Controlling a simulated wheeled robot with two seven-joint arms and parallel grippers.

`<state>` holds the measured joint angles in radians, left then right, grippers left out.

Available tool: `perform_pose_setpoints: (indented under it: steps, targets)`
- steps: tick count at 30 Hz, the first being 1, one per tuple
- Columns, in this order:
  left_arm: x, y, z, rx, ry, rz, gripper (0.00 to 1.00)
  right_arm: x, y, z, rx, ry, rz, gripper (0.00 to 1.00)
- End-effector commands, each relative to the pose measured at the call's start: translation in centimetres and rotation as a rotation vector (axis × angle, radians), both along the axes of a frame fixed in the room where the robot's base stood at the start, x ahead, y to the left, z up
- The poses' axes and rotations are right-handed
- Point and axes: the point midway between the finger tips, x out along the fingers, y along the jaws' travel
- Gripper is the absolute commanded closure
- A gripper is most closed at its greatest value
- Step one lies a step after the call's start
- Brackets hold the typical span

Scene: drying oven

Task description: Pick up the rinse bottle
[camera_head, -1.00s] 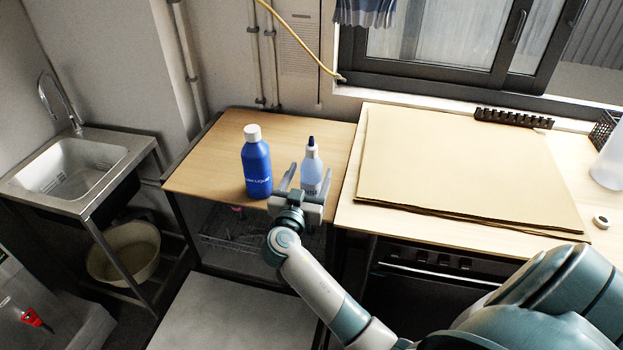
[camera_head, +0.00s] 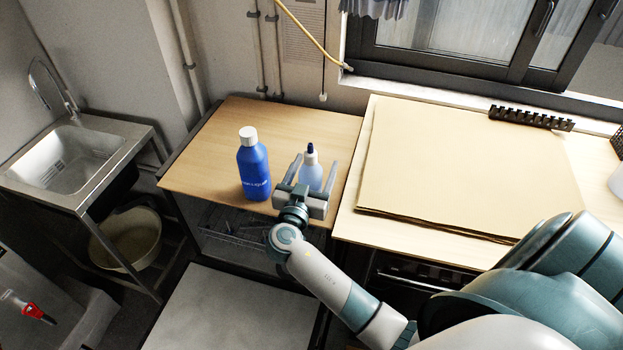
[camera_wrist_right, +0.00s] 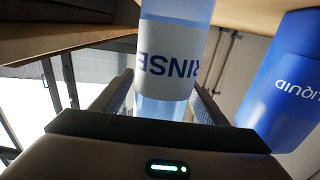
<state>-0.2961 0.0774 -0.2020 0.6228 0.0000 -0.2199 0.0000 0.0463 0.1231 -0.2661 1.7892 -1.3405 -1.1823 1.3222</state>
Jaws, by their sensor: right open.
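The rinse bottle (camera_head: 311,172) is clear and pale blue with a dark blue nozzle, upright on the wooden cabinet top (camera_head: 215,165). In the right wrist view the rinse bottle (camera_wrist_right: 172,58) shows its "RINSE" label upside down, between the fingers. My right gripper (camera_head: 312,172) is open, with one finger on each side of the bottle. I cannot tell whether the fingers touch it. The gripper hides the bottle's lower part in the head view. My left gripper is not in view.
A blue bottle (camera_head: 254,170) with a white cap stands just left of the rinse bottle; it also shows in the wrist view (camera_wrist_right: 287,80). Brown sheets (camera_head: 465,175) cover the right counter. A sink (camera_head: 75,160) is at the left.

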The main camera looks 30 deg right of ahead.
Motion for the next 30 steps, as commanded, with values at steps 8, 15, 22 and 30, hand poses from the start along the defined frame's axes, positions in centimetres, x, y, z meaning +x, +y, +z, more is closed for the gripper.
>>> perform_pose_setpoints:
  steps: [8,15,22,30]
  targets:
    - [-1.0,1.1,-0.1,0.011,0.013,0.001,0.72,0.0,0.0,0.0,0.0,0.0,0.0,0.33]
    - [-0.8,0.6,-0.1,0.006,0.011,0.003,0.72,0.0,0.0,0.0,0.0,0.0,0.0,0.71]
    - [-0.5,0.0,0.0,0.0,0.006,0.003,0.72,0.0,0.0,0.1,-0.001,-0.002,0.0,0.89]
    - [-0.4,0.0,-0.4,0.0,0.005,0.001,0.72,0.1,0.0,0.6,0.001,-0.004,-0.001,0.89]
